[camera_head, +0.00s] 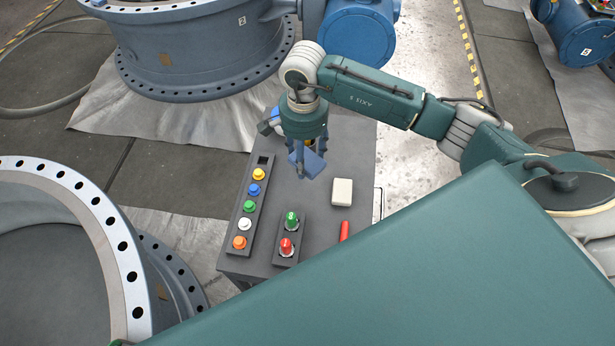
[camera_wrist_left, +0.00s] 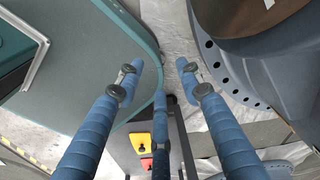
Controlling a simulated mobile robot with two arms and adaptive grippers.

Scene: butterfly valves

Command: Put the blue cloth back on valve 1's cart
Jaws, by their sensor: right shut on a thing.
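The blue cloth (camera_head: 313,163) is a small folded piece in the fingers of my right gripper (camera_head: 307,168), in the head view. That gripper points down over the far half of the dark grey cart top (camera_head: 325,215) and is shut on the cloth. The fingers hide part of the cloth, and I cannot tell whether it touches the cart top. No label shows which valve the cart belongs to. My left gripper (camera_wrist_left: 160,75) shows only in the left wrist view, with its blue fingers spread apart and nothing between them.
The cart top also bears a strip of coloured buttons (camera_head: 246,210), a box with green and red knobs (camera_head: 289,233), a cream block (camera_head: 342,191) and a red object (camera_head: 344,231). Large blue-grey valve bodies stand behind (camera_head: 200,50) and at left (camera_head: 110,240). Bare cart top lies around the cream block.

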